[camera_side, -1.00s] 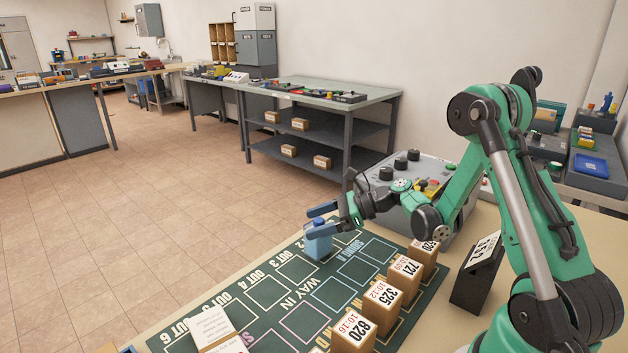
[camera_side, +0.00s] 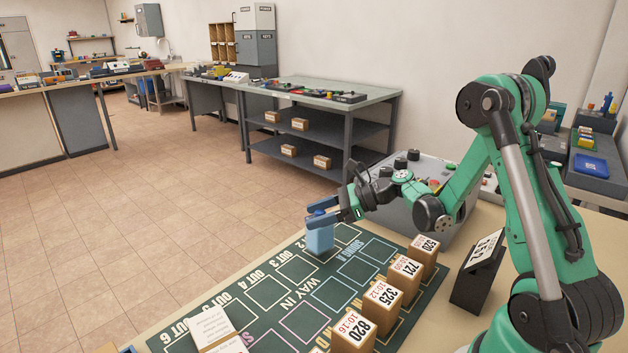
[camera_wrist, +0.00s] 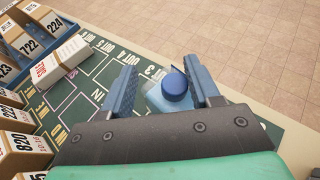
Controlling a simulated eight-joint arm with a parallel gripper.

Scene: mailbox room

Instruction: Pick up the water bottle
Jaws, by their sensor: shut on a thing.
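The water bottle (camera_side: 319,239) is light blue with a darker blue cap. In the wrist view the bottle's blue cap (camera_wrist: 175,87) sits between the two fingers (camera_wrist: 160,90). The gripper is shut on the bottle. The bottle's base seems to rest on the mat, but I cannot tell for sure.
Numbered boxes (camera_side: 354,331) line the mat's near right edge. A dark block with a label (camera_side: 476,272) stands right of them. A grey control box (camera_side: 425,205) with knobs is behind my wrist. A white card box (camera_side: 211,328) lies at the mat's left.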

